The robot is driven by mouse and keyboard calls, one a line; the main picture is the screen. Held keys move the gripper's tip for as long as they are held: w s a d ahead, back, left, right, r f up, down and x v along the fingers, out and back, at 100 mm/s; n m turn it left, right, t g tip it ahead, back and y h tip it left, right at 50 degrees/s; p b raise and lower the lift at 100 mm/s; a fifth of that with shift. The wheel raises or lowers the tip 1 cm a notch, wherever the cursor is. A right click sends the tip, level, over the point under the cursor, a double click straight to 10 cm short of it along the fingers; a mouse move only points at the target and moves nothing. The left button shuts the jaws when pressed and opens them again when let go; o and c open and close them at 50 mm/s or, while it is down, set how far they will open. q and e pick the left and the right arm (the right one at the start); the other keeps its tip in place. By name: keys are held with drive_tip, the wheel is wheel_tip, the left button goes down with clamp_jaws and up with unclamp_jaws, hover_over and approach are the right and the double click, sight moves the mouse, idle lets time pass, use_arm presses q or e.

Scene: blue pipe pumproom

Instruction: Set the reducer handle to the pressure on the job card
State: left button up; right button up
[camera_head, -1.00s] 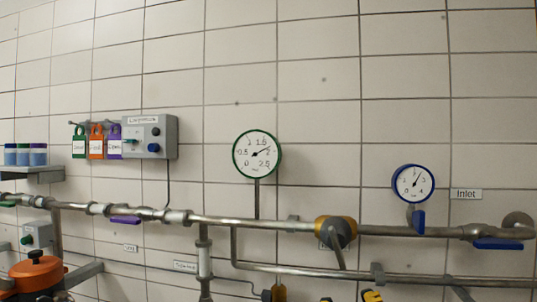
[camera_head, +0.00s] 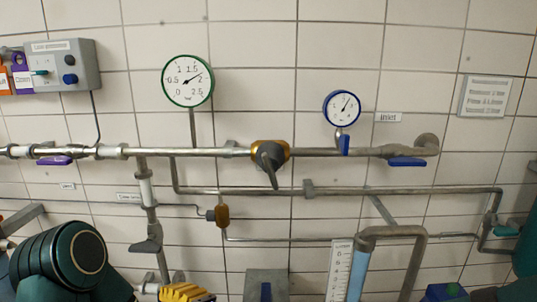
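The reducer (camera_head: 270,153) is a brass-coloured body on the upper pipe in the middle, with a grey handle (camera_head: 269,171) pointing down and slightly right. The green-rimmed gauge (camera_head: 188,81) stands above the pipe to its left, scaled 0 to 2.5, its needle pointing up-right close to 2. The job card (camera_head: 486,97) appears to be the grey-framed sheet at the upper right; its lines are too small to read surely. Neither gripper can be made out. A dark teal cylindrical link of my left arm (camera_head: 70,260) shows at lower left, and nothing touches the handle.
A blue-rimmed gauge (camera_head: 342,108) and a blue lever (camera_head: 407,162) are right of the reducer. A brass fitting (camera_head: 222,215) hangs below left. A scaled tube (camera_head: 340,270) and a bent pipe (camera_head: 392,232) stand lower right. A yellow ribbed object (camera_head: 185,293) is cut off below.

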drive_tip(key=s+d+f+n+g+h+p, duration=0.2)
drive_tip(key=d+f+n+h+p, duration=0.1)
drive_tip(key=d+f+n+h, duration=0.15)
drive_tip(key=n+t+h+p, duration=0.75)
drive_tip(key=n+t, duration=0.25)
drive_tip(key=t, duration=0.3)
approach(270, 173)
drive_tip(key=shift+h, duration=0.4)
drive_tip(key=w, duration=0.5)
drive_tip(key=w+p, duration=0.1)
drive_tip(key=w, duration=0.5)
drive_tip(key=shift+w+a+f, duration=0.1)
drive_tip(key=shift+w+a, duration=0.1)
drive_tip(key=shift+w, duration=0.05)
clamp_jaws()
